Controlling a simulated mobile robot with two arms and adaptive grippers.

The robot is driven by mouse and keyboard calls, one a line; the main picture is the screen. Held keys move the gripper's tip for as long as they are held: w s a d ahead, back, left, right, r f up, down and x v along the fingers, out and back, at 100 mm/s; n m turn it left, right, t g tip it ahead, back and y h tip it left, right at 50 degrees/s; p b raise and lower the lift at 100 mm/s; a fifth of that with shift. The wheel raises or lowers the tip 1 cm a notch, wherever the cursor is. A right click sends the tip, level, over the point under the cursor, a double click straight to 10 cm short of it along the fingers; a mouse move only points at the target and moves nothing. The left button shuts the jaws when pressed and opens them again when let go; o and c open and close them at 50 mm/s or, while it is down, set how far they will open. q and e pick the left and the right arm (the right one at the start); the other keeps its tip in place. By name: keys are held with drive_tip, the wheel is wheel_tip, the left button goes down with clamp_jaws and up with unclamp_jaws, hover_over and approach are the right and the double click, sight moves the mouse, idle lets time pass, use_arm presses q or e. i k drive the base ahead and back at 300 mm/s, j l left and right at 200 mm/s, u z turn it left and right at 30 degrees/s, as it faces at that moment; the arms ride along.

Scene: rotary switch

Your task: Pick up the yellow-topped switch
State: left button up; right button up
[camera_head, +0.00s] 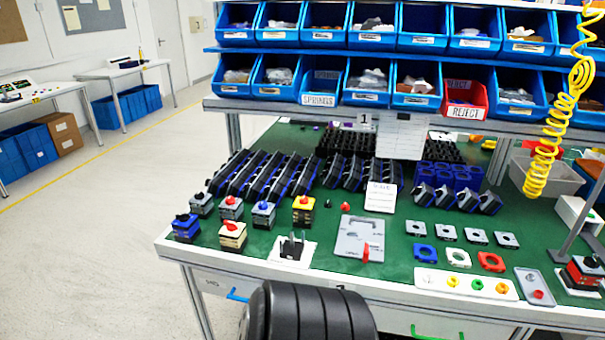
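The yellow-topped switch (304,208) stands upright on the green mat of the workbench, left of centre. It has a dark body, a yellow upper plate and a red knob. Neither of my grippers shows in the head view. A black ribbed part, which looks like mine, rises at the bottom edge in front of the bench. Nothing touches the yellow-topped switch.
Other switches stand left of it: a grey one with a red knob (231,208), a grey one with a blue knob (263,214), and a beige one (232,235). A black holder (292,246) stands in front. Blue bins (325,90) fill shelves behind.

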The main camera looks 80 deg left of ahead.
sight(304, 216)
drive_tip(key=u, duration=2.65)
